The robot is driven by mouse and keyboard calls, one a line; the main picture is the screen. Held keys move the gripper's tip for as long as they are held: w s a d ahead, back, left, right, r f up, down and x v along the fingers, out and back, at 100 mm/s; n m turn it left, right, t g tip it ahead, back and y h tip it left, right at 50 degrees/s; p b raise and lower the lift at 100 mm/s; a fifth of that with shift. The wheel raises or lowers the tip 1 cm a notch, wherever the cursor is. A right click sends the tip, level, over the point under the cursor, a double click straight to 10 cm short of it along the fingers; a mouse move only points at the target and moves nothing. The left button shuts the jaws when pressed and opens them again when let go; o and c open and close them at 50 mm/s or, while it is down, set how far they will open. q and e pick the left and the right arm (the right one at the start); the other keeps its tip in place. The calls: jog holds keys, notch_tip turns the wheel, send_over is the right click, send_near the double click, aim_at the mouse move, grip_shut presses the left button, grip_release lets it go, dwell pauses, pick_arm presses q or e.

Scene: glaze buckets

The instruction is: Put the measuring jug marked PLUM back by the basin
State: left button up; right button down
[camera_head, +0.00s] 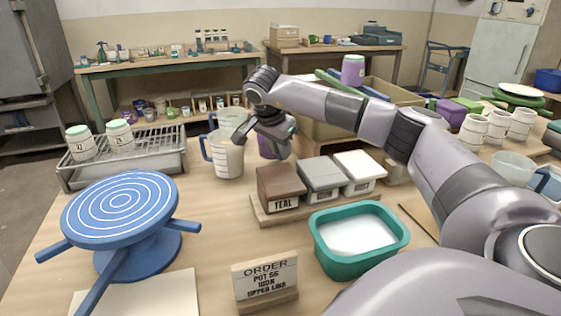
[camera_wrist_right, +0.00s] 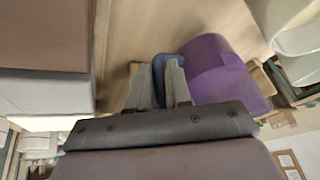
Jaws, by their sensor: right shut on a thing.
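My right gripper (camera_head: 268,135) is low over the middle of the table, beside a clear measuring jug (camera_head: 229,160) with a blue handle. A purple jug (camera_head: 266,148) shows partly behind the gripper. In the right wrist view, the gripper (camera_wrist_right: 160,72) is shut on a blue handle (camera_wrist_right: 158,92) next to the purple body (camera_wrist_right: 222,75). No PLUM mark is readable on it. A teal basin (camera_head: 337,260) with white contents stands at the front right of the table. My left gripper is not in view.
A rack with brown, grey and white boxes (camera_head: 283,188), one marked TEAL, stands between gripper and basin. A blue turntable (camera_head: 122,205) is at left, an order sign (camera_head: 265,282) in front. A wire tray (camera_head: 165,155) holds white jars. More jugs (camera_head: 510,168) stand at far right.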

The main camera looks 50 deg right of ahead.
aim_at(280, 159)
notch_tip(280, 159, down, 4)
jog(key=shift+r, duration=0.25)
jog(key=c, duration=1.1)
grip_release()
jog(key=shift+f, duration=0.1)
jog(key=shift+o, duration=0.2)
jog(key=v, duration=1.2)
jog(key=shift+p, duration=0.45)
